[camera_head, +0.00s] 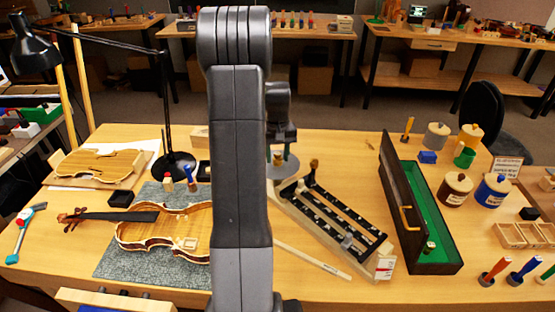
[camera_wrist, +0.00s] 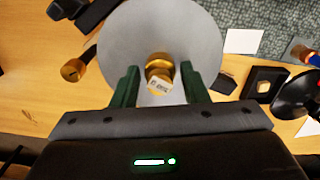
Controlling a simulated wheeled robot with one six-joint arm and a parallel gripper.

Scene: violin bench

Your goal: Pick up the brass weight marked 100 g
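A brass weight (camera_wrist: 158,65) stands on a round grey plate (camera_wrist: 125,40) in the wrist view, with a pale tag whose marking is too small to read surely. My gripper (camera_wrist: 160,76) is open, its two green fingers on either side of this weight with gaps showing. A second brass weight (camera_wrist: 74,70) is left of the plate; its marking is not readable. In the head view my gripper (camera_head: 278,155) is low over the grey plate (camera_head: 290,168), partly hidden by my arm. A brass weight (camera_head: 314,164) stands right of the plate.
A long black-railed fixture (camera_head: 330,215) lies right of the plate, and an open green-lined case (camera_head: 425,205) beyond it. A violin (camera_head: 165,228) on a grey mat (camera_head: 125,262) and a black lamp (camera_head: 178,160) are to the left.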

